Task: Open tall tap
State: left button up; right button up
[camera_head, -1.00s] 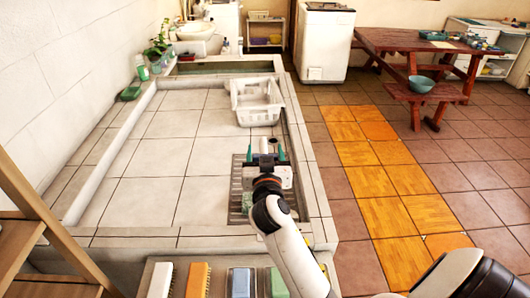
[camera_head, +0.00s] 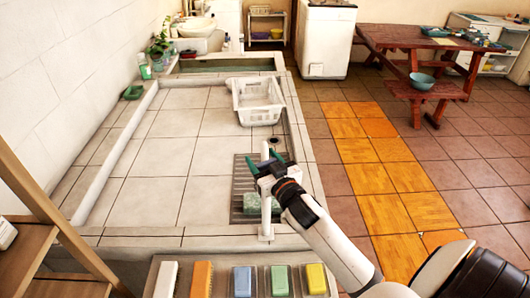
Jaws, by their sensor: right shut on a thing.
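The tall tap (camera_head: 266,217) is a slim white post standing upright on the front rim of the wash basin (camera_head: 207,243), near its right corner. Its upper part is largely hidden by my right gripper. My right gripper (camera_head: 266,162) reaches in from the lower right, with dark teal fingers at the top of the tap. It is shut on a part of the tap there; the lever itself is too small and covered to make out. My left gripper is out of view.
A white basket (camera_head: 257,103) stands at the basin's right side. A green sponge (camera_head: 252,205) lies on the grate (camera_head: 242,180) beside the tap. Several coloured brushes and sponges lie on the front ledge, including an orange brush (camera_head: 201,280). A wooden rack (camera_head: 40,235) stands at left.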

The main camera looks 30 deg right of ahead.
jog(key=n+y+p, duration=0.1)
jog(key=n+y, duration=0.2)
jog(key=y, duration=0.1)
jog(key=shift+y, duration=0.3)
jog(key=shift+a+n+g+y, duration=0.2)
jog(key=shift+n+g+y, duration=0.2)
jog(key=shift+n+y, duration=0.65)
jog(key=n+g+y+b, duration=0.1)
jog(key=y, duration=0.1)
jog(key=n+y+b, duration=0.1)
jog(key=y, duration=0.1)
jog(key=shift+a+f+g, duration=0.15)
jog(key=shift+g, duration=0.25)
jog(key=n+g+y+b, duration=0.2)
jog(key=n+y, duration=0.1)
jog(key=shift+s+a, duration=0.15)
jog(key=shift+a, duration=0.05)
jog(key=shift+s+a+n+g+y+b, duration=0.15)
jog(key=shift+n+g+y+b, duration=0.3)
jog(key=shift+n+g+y, duration=0.35)
jog(key=shift+s+a+n+g+y+b, duration=0.1)
jog(key=shift+n+g+y+b, duration=0.4)
jog(key=shift+g+y, duration=0.5)
jog(key=shift+g, duration=0.3)
jog(key=shift+n, duration=0.25)
